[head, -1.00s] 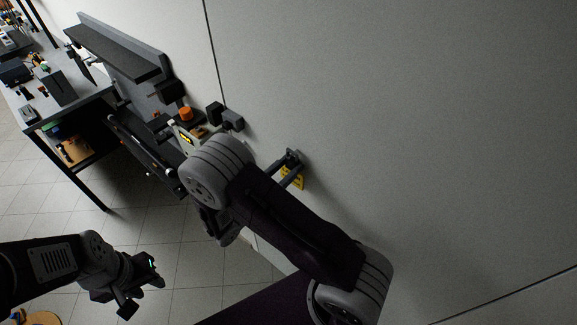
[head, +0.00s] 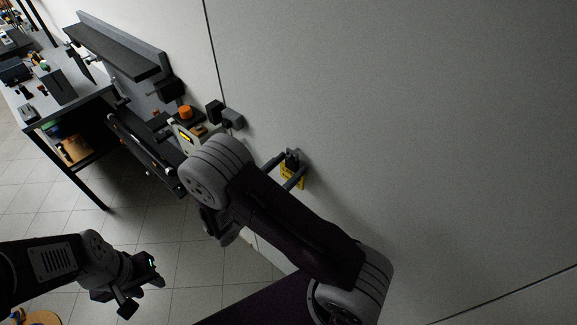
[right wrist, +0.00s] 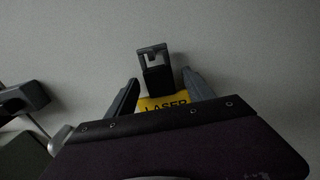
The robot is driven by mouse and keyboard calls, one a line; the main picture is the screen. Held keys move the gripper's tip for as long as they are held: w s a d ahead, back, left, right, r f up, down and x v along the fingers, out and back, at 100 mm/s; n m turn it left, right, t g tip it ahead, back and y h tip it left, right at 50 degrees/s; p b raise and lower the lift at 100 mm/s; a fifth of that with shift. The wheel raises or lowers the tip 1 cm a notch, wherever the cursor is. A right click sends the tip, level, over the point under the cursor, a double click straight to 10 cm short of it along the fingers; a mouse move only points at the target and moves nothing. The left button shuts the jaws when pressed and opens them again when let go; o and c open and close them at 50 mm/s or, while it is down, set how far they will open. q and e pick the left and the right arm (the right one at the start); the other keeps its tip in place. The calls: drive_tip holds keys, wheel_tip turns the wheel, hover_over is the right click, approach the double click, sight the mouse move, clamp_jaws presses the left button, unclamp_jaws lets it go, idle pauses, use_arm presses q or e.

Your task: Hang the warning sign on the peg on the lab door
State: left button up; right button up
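The yellow warning sign (head: 291,176) is against the pale wall surface in the head view, partly hidden by my right gripper. In the right wrist view the sign (right wrist: 163,103) shows the word LASER, its lower part hidden by the gripper body. A black piece (right wrist: 157,79) sits directly above it, at a dark square-framed peg fitting (right wrist: 152,53). My right gripper (head: 288,164) is open, with one finger on each side of the sign and gaps visible between. Whether the sign's loop is around the peg cannot be told. My left gripper (head: 143,291) is open and empty over the floor.
Dark boxy fittings (head: 226,115) stick out from the wall left of the sign. A device with an orange knob (head: 186,112) and a workbench (head: 40,100) with several items stand further left. The wall right of the sign is bare.

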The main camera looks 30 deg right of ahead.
drive_tip(key=shift+s+a+f+b, duration=0.1)
drive_tip(key=shift+a+f+b, duration=0.05)
drive_tip(key=shift+a+b, duration=0.2)
drive_tip(key=b+v, duration=0.3)
drive_tip(key=v, duration=0.5)
drive_tip(key=shift+s+a, duration=0.1)
drive_tip(key=shift+s, duration=0.05)
